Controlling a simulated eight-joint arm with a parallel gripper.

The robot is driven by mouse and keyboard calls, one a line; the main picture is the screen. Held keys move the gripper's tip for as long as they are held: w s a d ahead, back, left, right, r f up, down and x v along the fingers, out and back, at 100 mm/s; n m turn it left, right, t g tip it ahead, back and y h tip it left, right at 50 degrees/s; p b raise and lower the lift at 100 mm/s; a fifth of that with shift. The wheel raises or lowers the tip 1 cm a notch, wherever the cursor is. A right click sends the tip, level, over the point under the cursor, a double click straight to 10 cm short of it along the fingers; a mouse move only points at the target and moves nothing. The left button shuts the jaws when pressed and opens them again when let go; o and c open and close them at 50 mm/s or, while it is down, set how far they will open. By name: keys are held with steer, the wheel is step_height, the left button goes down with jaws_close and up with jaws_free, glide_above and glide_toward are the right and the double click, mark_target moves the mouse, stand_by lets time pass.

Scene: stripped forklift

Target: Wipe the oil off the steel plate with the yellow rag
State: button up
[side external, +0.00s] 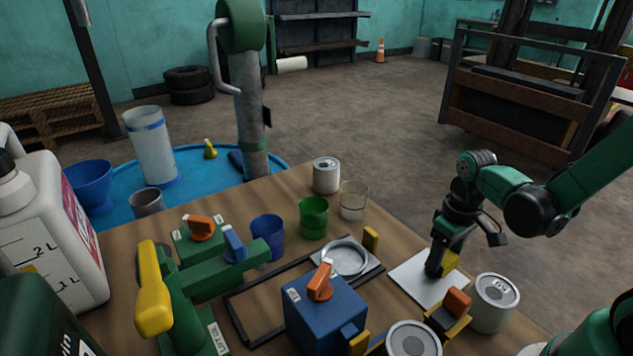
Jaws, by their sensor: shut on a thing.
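My gripper (437,270) points down over a pale square plate (412,279) on the right side of the wooden table. It is shut on a yellow piece, which looks like the yellow rag (450,262). The rag shows beside the fingers, low at the plate's surface; whether it touches the plate is hard to tell. The pale square appears to be the steel plate. I cannot make out any oil on it; the gripper and rag hide part of its right side.
A can (495,301) stands right of the plate, and an orange-and-yellow item (450,312) lies in front of it. A blue box (325,313) with an orange handle, a metal ring (346,257) and a small yellow block (371,239) are to the left. Cups and another can (326,175) stand behind.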

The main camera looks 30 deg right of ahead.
steer(key=shift+s+a+r, duration=0.1)
steer(key=shift+s+r, duration=0.05)
steer(key=shift+r, duration=3.8)
